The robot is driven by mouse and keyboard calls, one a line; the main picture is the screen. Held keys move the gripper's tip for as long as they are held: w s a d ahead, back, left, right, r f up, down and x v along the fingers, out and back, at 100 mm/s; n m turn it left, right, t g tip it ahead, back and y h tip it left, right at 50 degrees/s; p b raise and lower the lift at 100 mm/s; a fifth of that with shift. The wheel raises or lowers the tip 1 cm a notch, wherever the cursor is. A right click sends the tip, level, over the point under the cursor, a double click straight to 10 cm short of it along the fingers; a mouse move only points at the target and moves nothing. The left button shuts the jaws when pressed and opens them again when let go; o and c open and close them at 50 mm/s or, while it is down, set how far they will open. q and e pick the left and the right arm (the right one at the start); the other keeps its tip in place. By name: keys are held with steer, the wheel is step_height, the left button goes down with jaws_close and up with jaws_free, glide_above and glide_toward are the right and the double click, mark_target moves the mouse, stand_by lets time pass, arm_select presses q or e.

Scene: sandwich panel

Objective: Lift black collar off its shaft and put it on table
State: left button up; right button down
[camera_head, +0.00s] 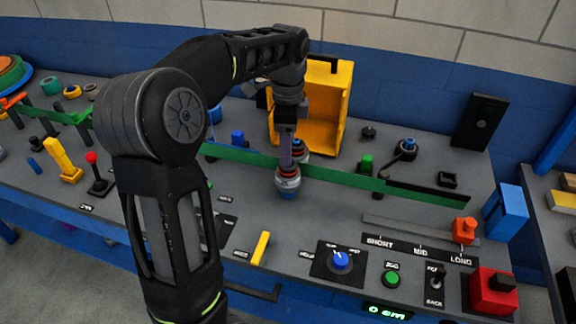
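My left arm comes in from the lower left and its gripper (286,135) points down at the table's middle. A thin purple upright piece (285,152) shows just under it, above a short round stack (288,182) with dark grey, red and blue bands. I cannot tell whether the fingers are open or touch anything. A second round stack (300,148) with black, red and blue bands stands just behind, partly hidden by the gripper. I cannot tell for sure which dark ring is the black collar. My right gripper is not in view.
A long green bar (345,178) crosses the grey table (340,213) beside the gripper. A yellow open box (342,105) stands behind. Knobs and buttons, including a blue knob (340,261) and a red block (492,292), line the front. Bare tabletop lies right of the front stack.

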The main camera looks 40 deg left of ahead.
mark_target(284, 172)
arm_select(q)
steer(key=shift+f, duration=0.15)
step_height(284, 172, down, 5)
steer(key=shift+w+d+p, duration=0.1)
steer(key=shift+p, duration=0.5)
steer(key=shift+c, duration=0.6)
jaws_close()
stand_by(0.3)
